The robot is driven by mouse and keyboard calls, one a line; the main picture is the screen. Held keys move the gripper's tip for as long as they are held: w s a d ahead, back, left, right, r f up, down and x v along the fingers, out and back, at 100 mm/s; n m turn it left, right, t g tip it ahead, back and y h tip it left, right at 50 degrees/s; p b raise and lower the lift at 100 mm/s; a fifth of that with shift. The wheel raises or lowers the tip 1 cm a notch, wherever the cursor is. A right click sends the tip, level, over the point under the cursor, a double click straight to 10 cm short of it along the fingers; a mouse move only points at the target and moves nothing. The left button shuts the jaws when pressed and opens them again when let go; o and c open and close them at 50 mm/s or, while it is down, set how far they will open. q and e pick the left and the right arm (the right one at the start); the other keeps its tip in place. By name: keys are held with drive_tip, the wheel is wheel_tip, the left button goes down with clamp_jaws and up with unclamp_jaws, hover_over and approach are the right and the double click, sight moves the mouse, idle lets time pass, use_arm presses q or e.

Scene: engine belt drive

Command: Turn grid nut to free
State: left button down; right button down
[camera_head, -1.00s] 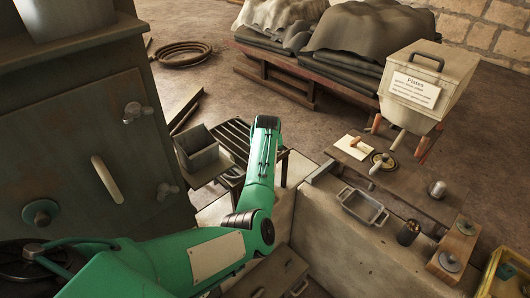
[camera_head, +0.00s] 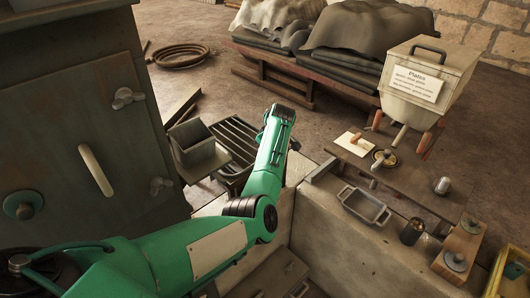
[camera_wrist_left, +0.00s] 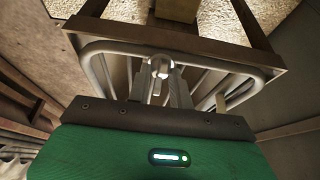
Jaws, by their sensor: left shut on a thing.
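The grid nut (camera_wrist_left: 160,66) is a small shiny rounded metal piece at the upper middle of the left wrist view. My left gripper (camera_wrist_left: 161,78) is shut on it, one finger on each side. Behind it is the grid (camera_wrist_left: 95,55), grey bent bars under a brown metal frame. In the head view the dark barred grid (camera_head: 228,135) is beside the left forearm, partly hidden by it. The left fingertips and the nut are hidden there by my green arm. My right gripper is not in view.
A grey cabinet with a handle (camera_head: 96,170) and wing knobs stands at left. A square metal box (camera_head: 197,150) is close to the left of the forearm. To the right is a bench with a grey tray (camera_head: 363,206) and a bin labelled Plates (camera_head: 425,85).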

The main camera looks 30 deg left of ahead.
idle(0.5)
use_arm(q)
drive_tip(key=c, duration=1.3)
unclamp_jaws()
drive_tip(key=shift+o, duration=0.2)
drive_tip(key=shift+d+r, duration=0.25)
drive_tip(key=shift+r, duration=0.25)
drive_tip(key=b+v, duration=0.3)
drive_tip(key=v, duration=0.9)
drive_tip(key=shift+r, duration=0.4)
drive_tip(key=shift+f, duration=0.1)
